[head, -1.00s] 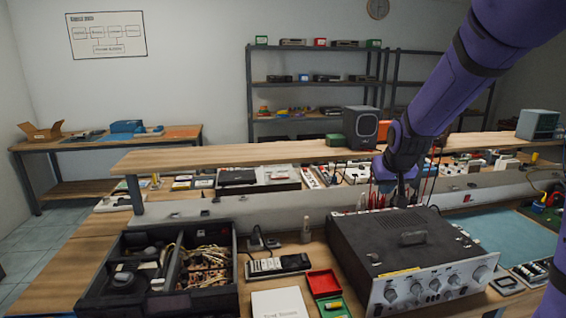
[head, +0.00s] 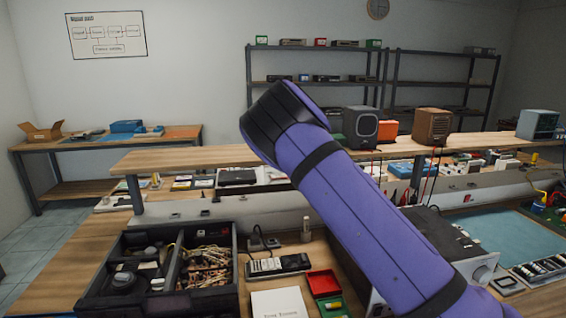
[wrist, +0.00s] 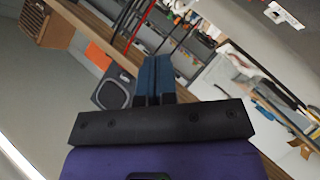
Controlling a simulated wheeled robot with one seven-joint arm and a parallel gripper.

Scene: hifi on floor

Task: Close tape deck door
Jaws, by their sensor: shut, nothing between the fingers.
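I cannot make out a tape deck door in either view. A black device with a silver knobbed front (head: 478,268) stands on the bench, mostly hidden behind my purple arm in the head view. My gripper (wrist: 154,65) shows in the wrist view, its blue fingers shut together and empty, apart from anything I can identify as a door. In the head view the gripper is hidden or out of frame.
A black divided box with cables (head: 160,270), red and green trays (head: 323,283) and a white booklet (head: 278,303) lie on the near bench. A raised shelf (head: 210,155) crosses behind, bearing a dark speaker (head: 360,127) and a brown box (head: 432,126). A blue-green mat (head: 510,235) is clear.

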